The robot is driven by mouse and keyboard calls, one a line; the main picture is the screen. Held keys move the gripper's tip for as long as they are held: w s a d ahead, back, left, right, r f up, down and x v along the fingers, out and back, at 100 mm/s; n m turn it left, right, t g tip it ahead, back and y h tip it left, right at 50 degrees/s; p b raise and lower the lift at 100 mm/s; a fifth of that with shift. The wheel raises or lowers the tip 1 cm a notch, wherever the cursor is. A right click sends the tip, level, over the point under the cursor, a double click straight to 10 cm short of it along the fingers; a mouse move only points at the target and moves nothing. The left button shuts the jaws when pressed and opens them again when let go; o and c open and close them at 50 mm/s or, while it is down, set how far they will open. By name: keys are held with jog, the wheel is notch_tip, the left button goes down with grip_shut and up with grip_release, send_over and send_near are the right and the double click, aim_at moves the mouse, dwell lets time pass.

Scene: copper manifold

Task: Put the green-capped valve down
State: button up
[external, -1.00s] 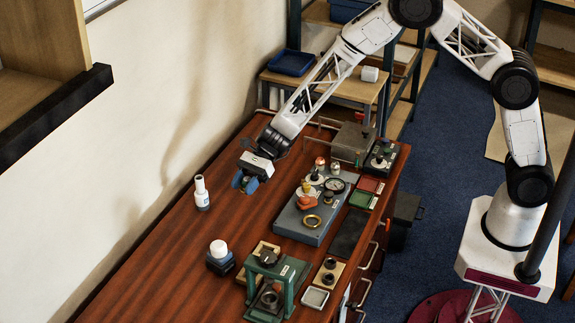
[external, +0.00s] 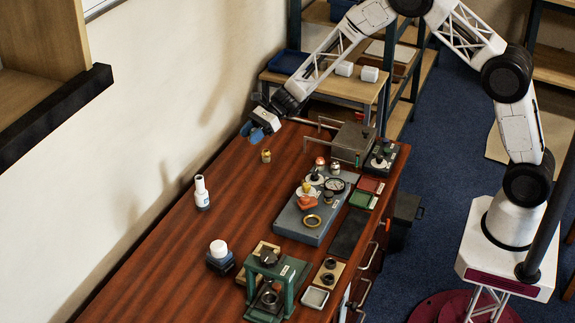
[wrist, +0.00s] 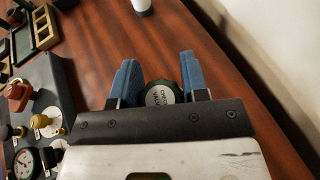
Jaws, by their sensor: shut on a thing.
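The green-capped valve (wrist: 162,94) shows in the wrist view between my gripper's two blue fingers (wrist: 160,80). Its dark green cap carries a round white label that reads "CHECK VALVE". My gripper is shut on it, and the fingers hide its sides. The valve's lower part is hidden from the wrist camera. In the external view my gripper (external: 259,129) is over the far left end of the wooden table (external: 165,262), close to the wall. The valve cannot be made out there, and its height above the table is hard to tell.
A small brass fitting (external: 266,155) stands just in front of my gripper. A white bottle (external: 201,193) stands farther along the wall side. A grey block with gauge and valves (external: 296,225) is on the right, near a metal box (external: 352,143). The table's wall side is mostly clear.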

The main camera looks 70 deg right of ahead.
jog(key=w+d+m+t+h, duration=0.1)
jog(key=w+d+m+t, duration=0.1)
jog(key=d, duration=1.4)
jog(key=shift+w+d, duration=0.2)
jog(key=shift+w, duration=0.1)
jog(key=shift+r, duration=0.1)
jog(key=shift+f, duration=3.15)
jog(key=shift+f, duration=1.85)
jog(key=shift+f, duration=0.15)
jog(key=o, duration=1)
jog(key=shift+c, duration=0.2)
